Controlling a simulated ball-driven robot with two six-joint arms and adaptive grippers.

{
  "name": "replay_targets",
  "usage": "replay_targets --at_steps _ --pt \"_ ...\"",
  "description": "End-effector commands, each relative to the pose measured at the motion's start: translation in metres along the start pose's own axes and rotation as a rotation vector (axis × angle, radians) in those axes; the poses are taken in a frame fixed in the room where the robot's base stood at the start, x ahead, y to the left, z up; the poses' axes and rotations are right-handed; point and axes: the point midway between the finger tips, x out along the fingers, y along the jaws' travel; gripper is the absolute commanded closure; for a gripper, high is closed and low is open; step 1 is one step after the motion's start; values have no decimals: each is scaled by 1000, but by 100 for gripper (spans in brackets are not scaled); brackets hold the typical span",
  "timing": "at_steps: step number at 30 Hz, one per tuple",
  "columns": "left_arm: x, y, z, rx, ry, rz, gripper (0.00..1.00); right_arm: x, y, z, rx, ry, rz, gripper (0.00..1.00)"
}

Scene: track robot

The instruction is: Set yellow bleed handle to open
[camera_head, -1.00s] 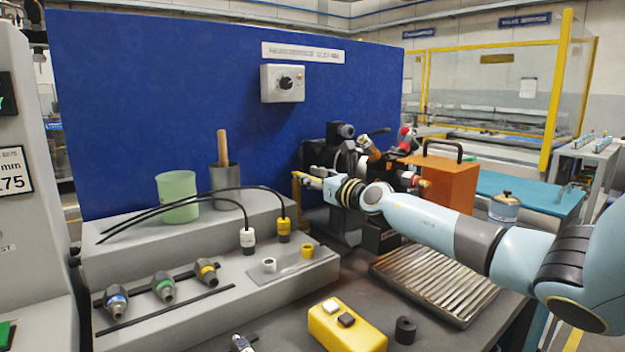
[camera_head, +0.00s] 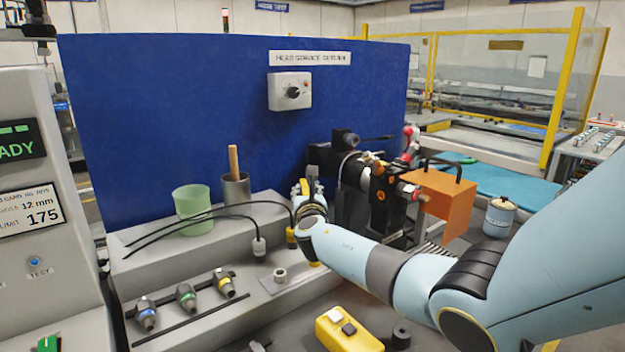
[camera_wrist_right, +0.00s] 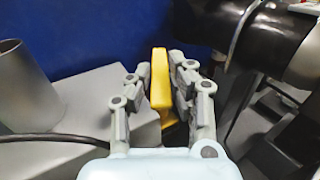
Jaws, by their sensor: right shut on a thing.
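The yellow bleed handle (camera_wrist_right: 160,82) stands upright as a flat bar in the right wrist view. My right gripper (camera_wrist_right: 158,78) has its grey fingers on both sides of it and is shut on it. In the head view my right gripper (camera_head: 306,187) points up and away, left of the dark machine head, with a little yellow showing at its fingers. The gripper and wrist hide most of the handle there, so its angle is hard to tell. My left gripper is not in view.
The dark machine head (camera_head: 350,170) stands close right of the gripper. A grey stepped bench (camera_head: 150,262) with a green cup (camera_head: 193,210) and a grey cup (camera_head: 236,190) is at left. The blue panel (camera_head: 180,110) is behind. An orange box (camera_head: 445,195) is at right.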

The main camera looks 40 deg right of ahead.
Motion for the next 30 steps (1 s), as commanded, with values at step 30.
replay_targets --at_steps 30 --pt "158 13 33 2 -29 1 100 17 44 -2 2 -6 -672 100"
